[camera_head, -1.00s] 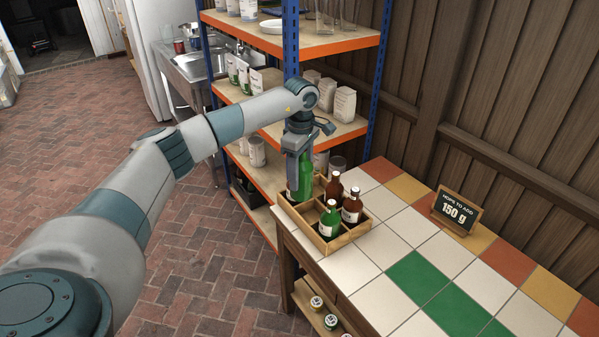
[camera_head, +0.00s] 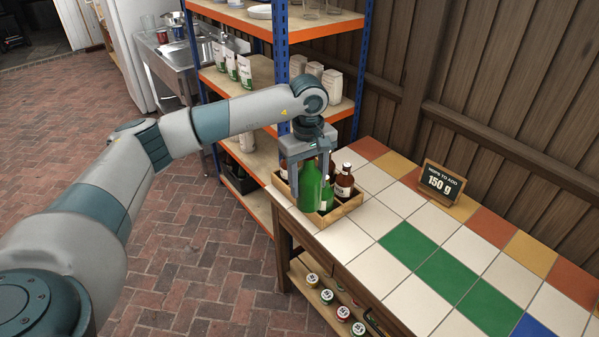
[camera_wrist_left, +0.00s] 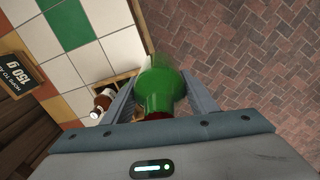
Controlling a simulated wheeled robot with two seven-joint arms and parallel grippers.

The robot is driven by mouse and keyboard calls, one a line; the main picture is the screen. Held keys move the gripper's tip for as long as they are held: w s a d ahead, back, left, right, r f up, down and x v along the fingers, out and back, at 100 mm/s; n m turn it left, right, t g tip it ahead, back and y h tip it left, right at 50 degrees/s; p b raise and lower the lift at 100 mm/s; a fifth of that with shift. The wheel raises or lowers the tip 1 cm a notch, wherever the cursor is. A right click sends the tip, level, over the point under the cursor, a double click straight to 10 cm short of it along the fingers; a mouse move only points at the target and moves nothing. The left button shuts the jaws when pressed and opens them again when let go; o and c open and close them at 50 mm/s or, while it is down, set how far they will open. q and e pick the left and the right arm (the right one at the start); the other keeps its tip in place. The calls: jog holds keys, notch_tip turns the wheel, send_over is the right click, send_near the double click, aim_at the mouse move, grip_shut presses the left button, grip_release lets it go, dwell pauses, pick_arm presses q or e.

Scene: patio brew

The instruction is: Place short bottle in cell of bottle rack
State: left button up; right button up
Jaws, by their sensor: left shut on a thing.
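My left gripper (camera_head: 307,164) points down and is shut on a green bottle (camera_head: 310,188), held upright. The bottle is in front of the wooden bottle rack (camera_head: 347,208) in the head view and hides part of it. The rack stands at the table's near left corner. A smaller-looking green bottle (camera_head: 327,196) and a brown bottle (camera_head: 344,181) with a white label show in it. Other cells are hidden by the gripper and the held bottle.
The tiled table (camera_head: 400,200) is clear right of the rack, except for a small sign (camera_head: 441,182) reading 150 g. A blue-and-orange shelf (camera_head: 283,60) stands close behind the gripper. Capped jars (camera_head: 327,296) sit on a lower shelf under the table.

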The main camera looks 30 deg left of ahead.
pick_arm(q)
jog(key=s+d+m, duration=0.5)
jog(key=s, duration=0.3)
jog(key=s+d+m+b, duration=0.1)
jog(key=s+d+m, duration=0.4)
jog(key=s, duration=0.4)
jog(key=shift+s+r+m, duration=0.15)
jog(key=shift+m, duration=0.65)
